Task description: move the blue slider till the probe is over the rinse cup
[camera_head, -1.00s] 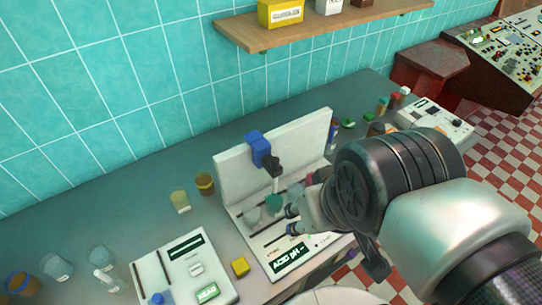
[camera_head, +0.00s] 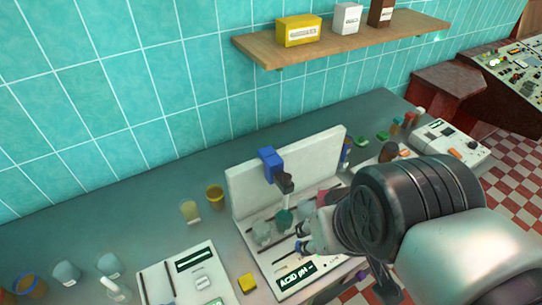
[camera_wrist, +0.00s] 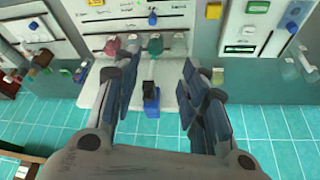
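The blue slider (camera_head: 270,165) sits on the upright white panel of the test station, with a black probe holder (camera_head: 285,183) hanging from it. Below the holder is a teal cup (camera_head: 285,219), with a clear cup (camera_head: 262,232) to its left and a pinkish cup to its right, partly hidden by my arm. I cannot read which is the rinse cup. My gripper (camera_head: 303,238) is open and empty, low in front of the panel, apart from the slider. In the wrist view the slider (camera_wrist: 151,106) appears between the spread fingers (camera_wrist: 158,68), beyond them; the pinkish cup (camera_wrist: 113,48) also shows.
A panel with dark slots (camera_head: 180,280), a yellow block (camera_head: 247,283), a yellow-brown cup (camera_head: 215,196) and a pale yellow cup (camera_head: 190,211) stand left of the station. A shelf (camera_head: 340,38) with boxes hangs above. Small jars and a white device (camera_head: 450,145) lie to the right.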

